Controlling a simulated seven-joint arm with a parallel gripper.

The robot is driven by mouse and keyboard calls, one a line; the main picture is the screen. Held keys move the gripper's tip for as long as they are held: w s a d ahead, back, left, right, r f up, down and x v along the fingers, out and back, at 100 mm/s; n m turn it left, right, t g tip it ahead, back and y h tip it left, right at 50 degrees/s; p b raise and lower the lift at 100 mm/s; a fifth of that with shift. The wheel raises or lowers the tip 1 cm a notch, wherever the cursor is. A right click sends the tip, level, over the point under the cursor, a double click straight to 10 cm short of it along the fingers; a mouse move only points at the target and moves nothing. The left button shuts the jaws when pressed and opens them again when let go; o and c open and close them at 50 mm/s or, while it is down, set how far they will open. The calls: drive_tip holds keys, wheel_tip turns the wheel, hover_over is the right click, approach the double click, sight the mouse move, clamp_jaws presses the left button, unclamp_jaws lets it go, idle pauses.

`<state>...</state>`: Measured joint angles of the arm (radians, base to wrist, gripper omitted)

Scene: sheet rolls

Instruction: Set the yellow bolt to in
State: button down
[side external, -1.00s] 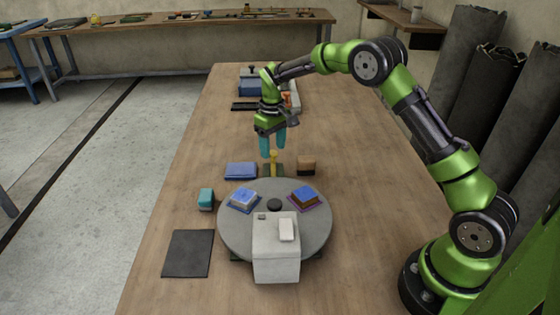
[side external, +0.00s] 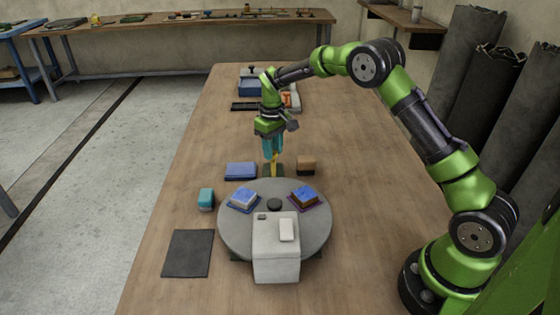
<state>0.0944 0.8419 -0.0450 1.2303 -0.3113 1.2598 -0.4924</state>
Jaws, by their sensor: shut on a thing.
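The yellow bolt (side external: 274,169) stands upright at the back edge of the round grey turntable (side external: 240,237), on a dark green mount. My gripper (side external: 273,156) points down with its teal fingers closed on the top of the bolt. The fingers hide the bolt's upper end. How far the bolt reaches toward the turntable cannot be told from this view.
On the turntable are a blue block (side external: 243,198), a brown-and-blue block (side external: 304,194) and a dark hub (side external: 274,204). A white box (side external: 276,262) stands at its front. Around it lie a blue block (side external: 240,171), a brown block (side external: 306,166), a teal block (side external: 206,199) and a dark mat (side external: 188,254).

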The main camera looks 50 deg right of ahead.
sight(273, 168)
drive_tip(key=shift+s+a, duration=1.15)
drive_tip(key=shift+a, duration=0.05)
drive_tip(key=c, duration=0.8)
unclamp_jaws()
wheel_tip(273, 168, up, 17)
drive_tip(key=shift+d, duration=0.1)
